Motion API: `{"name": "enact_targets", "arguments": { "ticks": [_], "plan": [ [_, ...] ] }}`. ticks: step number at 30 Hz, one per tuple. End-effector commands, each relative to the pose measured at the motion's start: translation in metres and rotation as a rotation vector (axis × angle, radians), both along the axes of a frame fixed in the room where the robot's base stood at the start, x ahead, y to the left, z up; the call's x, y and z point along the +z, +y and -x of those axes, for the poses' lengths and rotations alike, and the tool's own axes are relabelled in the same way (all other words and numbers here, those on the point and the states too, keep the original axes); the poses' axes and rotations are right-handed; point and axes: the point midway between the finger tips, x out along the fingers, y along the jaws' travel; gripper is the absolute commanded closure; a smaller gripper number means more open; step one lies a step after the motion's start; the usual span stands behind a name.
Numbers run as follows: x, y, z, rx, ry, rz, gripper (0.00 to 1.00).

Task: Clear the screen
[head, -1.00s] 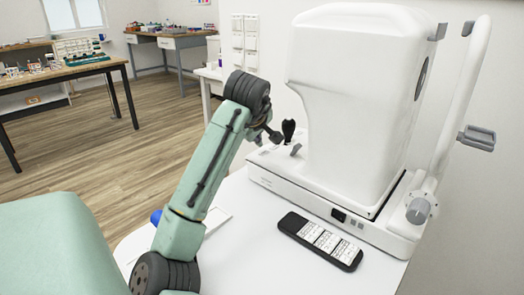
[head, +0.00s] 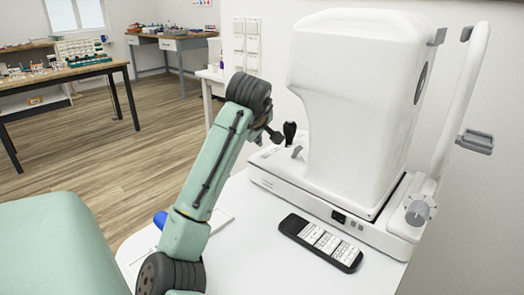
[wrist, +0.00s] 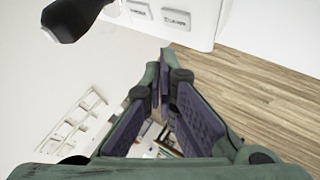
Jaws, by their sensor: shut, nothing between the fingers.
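A white eye-test machine (head: 350,100) stands on a white table (head: 250,245). Its low base (head: 310,195) has a small dark display (head: 338,216) and small buttons on the front edge. A black joystick (head: 290,131) stands at its left end; a black shape at the top left of the wrist view (wrist: 75,15) looks like this joystick. Two grey labelled buttons (wrist: 176,19) show on a white surface in the wrist view; their small labels are hard to read. My gripper (wrist: 164,58) is shut and empty, apart from these buttons. In the head view my arm mostly hides it. I cannot make out a larger screen.
A black device with white labels (head: 322,242) lies on the table before the machine. A blue object (head: 160,219) is partly behind my arm. A curved white tube (head: 465,110) rises at the machine's right. Cluttered workbenches (head: 68,76) stand beyond open wooden floor (head: 100,160).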

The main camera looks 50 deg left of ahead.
Motion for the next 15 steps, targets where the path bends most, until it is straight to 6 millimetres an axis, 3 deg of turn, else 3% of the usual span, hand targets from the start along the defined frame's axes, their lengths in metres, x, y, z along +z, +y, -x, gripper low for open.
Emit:
{"name": "enact_targets", "arguments": {
  "ticks": [1,15],
  "plan": [
    [-0.031,-0.009,-0.013,-0.023,0.005,0.045,1.00],
    [0.017,-0.003,-0.011,-0.023,0.003,0.043,1.00]
  ]
}}
